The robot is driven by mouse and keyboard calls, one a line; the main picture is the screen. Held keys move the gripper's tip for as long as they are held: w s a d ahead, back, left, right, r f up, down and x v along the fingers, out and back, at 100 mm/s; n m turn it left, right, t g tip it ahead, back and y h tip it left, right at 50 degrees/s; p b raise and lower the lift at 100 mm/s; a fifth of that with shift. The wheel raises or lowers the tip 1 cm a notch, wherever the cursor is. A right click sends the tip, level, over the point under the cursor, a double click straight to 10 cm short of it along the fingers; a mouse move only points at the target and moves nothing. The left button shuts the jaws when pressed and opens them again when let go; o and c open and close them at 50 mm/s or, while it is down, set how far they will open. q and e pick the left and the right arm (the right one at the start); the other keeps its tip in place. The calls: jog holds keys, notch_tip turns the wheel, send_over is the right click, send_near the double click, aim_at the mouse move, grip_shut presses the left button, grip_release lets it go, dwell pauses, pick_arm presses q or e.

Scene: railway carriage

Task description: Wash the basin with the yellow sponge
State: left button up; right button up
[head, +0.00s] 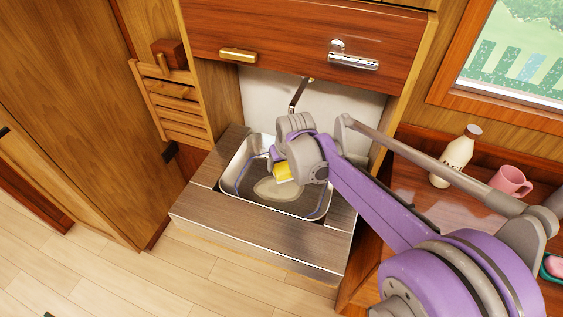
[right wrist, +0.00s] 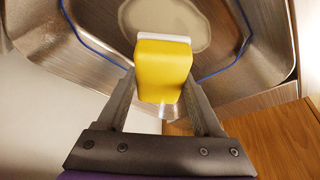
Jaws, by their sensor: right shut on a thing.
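The yellow sponge (right wrist: 163,70) has a white layer on its far side. My right gripper (right wrist: 163,92) is shut on it, with a finger on each side. In the head view the sponge (head: 283,173) shows over the basin (head: 241,159), partly hidden by my right wrist. The basin is a metal sink with a blue line around its inside, set in a wooden counter. A pale beige stain (head: 284,191) lies on its floor; it also shows in the right wrist view (right wrist: 165,22) beyond the sponge. I cannot tell whether the sponge touches the basin. My left gripper is not in view.
A milk bottle (head: 455,157) and a pink mug (head: 510,181) stand on the right table. A wooden rack (head: 172,100) hangs at the left. Floor in front is clear.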

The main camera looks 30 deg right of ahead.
aim_at(282, 186)
jog(key=shift+f+b, duration=2.4)
jog(key=shift+f, duration=1.5)
